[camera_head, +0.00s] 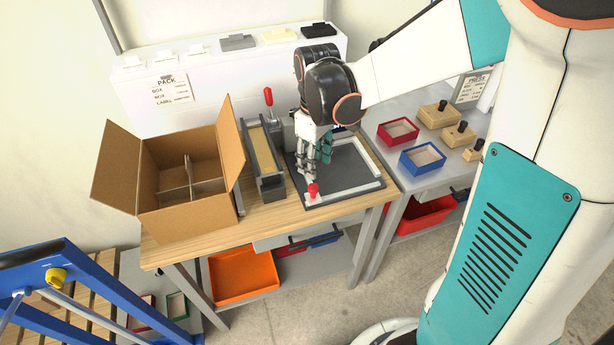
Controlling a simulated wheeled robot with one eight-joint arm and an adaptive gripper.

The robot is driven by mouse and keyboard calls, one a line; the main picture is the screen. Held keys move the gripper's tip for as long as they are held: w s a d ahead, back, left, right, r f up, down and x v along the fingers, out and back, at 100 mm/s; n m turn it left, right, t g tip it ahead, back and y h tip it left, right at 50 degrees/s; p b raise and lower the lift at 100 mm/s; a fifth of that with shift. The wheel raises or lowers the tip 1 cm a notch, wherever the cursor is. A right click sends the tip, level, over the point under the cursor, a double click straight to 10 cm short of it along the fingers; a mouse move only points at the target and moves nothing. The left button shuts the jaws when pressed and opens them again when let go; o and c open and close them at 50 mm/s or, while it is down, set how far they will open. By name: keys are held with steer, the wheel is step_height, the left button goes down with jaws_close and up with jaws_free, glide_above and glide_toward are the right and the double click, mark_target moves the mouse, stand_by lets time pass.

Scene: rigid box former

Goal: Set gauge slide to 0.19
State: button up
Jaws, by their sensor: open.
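A grey square frame fixture (346,168) with a pale inner border lies on the wooden bench. A red knob (313,189) on a small white block sits at its near left corner; I take this to be the gauge slide. No scale or number is readable. Whether a fingertip touches the knob I cannot tell. The gripper hides part of the fixture's left side.
An open cardboard box (185,211) fills the bench's left. Red (398,131) and blue (422,159) trays sit on the right table.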

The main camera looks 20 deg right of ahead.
mark_target(314, 187)
step_height(314, 187, down, 12)
steer(key=b, duration=0.3)
steer(key=shift+b, duration=0.3)
steer(key=shift+r, duration=0.1)
steer(key=shift+c, duration=0.4)
jaws_close()
